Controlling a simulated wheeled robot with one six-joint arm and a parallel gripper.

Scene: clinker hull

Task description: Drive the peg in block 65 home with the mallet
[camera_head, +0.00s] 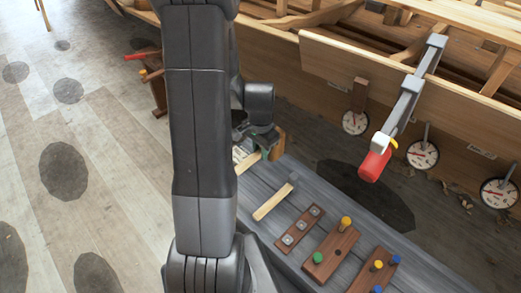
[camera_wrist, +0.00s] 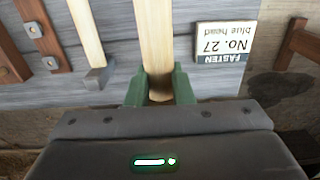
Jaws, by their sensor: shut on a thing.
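My gripper (camera_wrist: 160,84) is shut on a pale wooden handle (camera_wrist: 153,35), which I take to be the mallet's, in the wrist view. In the head view my gripper (camera_head: 258,137) is partly behind my arm, at the bench's far left end. A brown wooden head (camera_head: 278,146) shows beside it, with the pale handle (camera_head: 249,161) below. Several brown blocks lie on the grey bench (camera_head: 420,277). One block (camera_head: 330,254) has a yellow peg (camera_head: 346,223) standing up and a green one lower. Another block (camera_head: 366,279) has blue and yellow pegs. No block number is readable.
A steel-headed hammer (camera_head: 273,202) lies beside the mallet. A block with metal squares (camera_head: 300,230) is near it. A card (camera_wrist: 224,43) reads "FASTEN No. 27 blue head".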

